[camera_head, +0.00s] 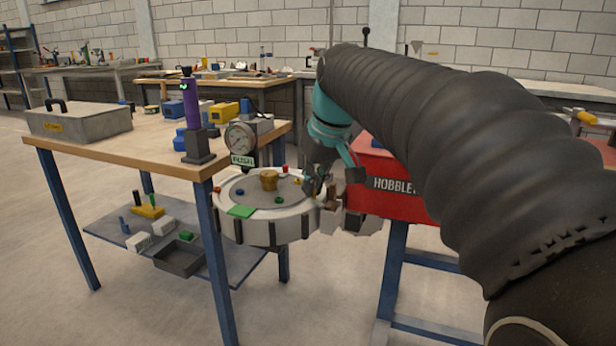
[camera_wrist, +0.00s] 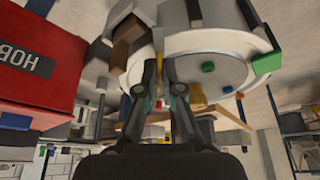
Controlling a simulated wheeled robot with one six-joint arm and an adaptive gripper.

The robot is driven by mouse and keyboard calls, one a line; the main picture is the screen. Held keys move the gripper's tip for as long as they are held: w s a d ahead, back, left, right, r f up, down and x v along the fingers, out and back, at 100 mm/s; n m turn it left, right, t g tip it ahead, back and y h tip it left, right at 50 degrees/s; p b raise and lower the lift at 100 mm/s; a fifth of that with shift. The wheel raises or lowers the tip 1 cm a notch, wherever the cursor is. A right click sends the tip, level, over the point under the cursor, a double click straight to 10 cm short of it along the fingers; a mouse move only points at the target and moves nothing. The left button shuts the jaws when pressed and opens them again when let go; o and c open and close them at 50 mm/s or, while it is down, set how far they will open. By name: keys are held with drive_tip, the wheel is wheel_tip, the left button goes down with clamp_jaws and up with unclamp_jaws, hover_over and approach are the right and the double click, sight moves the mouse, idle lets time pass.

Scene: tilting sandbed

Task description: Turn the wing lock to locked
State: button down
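A pressure gauge (camera_head: 240,138) stands behind the drum at left. A wooden-topped table (camera_head: 110,140) holds a grey case (camera_head: 80,121) and a purple cylinder (camera_head: 191,105). A red box (camera_head: 372,180) stands close at right. Bare floor lies in front.

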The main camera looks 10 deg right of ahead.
drive_tip(key=n, duration=0.2)
drive_tip(key=n+y+p, duration=0.1)
drive_tip(key=n, duration=0.1)
drive_tip(key=shift+d+g+y, duration=0.1)
drive_tip(key=shift+g+y, duration=0.2)
drive_tip(key=shift+g, duration=0.1)
drive_tip(key=shift+n+g+y+p, duration=0.4)
drive_tip(key=shift+n+p, duration=0.3)
drive_tip(key=shift+n, duration=1)
drive_tip(key=c, duration=1.6)
unclamp_jaws()
drive_tip(key=shift+r, duration=0.2)
drive_tip(key=v, duration=1.1)
drive_tip(key=shift+s+d+r, duration=0.1)
drive_tip(key=shift+d+r, duration=0.1)
drive_tip(key=shift+r, duration=0.1)
